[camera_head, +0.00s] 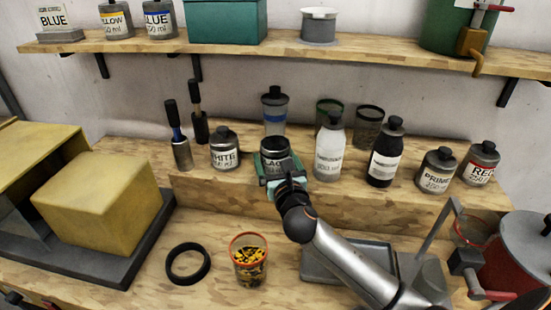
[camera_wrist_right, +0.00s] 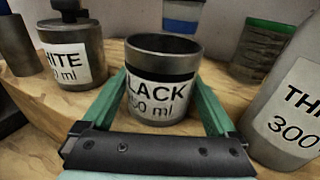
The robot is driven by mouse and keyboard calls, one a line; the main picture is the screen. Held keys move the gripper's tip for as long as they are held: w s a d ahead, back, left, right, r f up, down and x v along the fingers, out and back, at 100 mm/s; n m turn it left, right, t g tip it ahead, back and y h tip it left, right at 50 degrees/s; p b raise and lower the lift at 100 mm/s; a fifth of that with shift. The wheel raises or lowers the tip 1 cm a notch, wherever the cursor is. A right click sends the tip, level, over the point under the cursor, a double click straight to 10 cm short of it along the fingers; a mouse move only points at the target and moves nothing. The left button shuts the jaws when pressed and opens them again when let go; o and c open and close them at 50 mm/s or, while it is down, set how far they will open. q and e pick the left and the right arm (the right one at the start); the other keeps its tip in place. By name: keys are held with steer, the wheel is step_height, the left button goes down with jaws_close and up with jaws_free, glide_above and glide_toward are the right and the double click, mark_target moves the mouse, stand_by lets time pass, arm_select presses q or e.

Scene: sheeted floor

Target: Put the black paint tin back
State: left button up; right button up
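The black paint tin (camera_head: 275,150) stands upright on the raised wooden step, between the white tin and a white bottle. It is a dark grey cylinder with a white label. In the wrist view the tin (camera_wrist_right: 160,95) shows an open-looking, dark top with no cap. My right gripper (camera_head: 277,172) reaches it from the front. Its green fingers (camera_wrist_right: 162,85) lie along both sides of the tin and appear to touch it. Whether the tin's base bears fully on the step is hard to tell. My left gripper is not in view.
The capped white tin (camera_head: 224,151) is close on the left and the white bottle (camera_head: 329,150) close on the right. A blue-banded container (camera_head: 274,110) is behind. A black ring (camera_head: 188,263) and a cup (camera_head: 248,262) of yellow bits are on the lower bench.

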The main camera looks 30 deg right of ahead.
steer(key=shift+o, duration=0.3)
steer(key=shift+r, duration=0.15)
steer(key=v, duration=1.2)
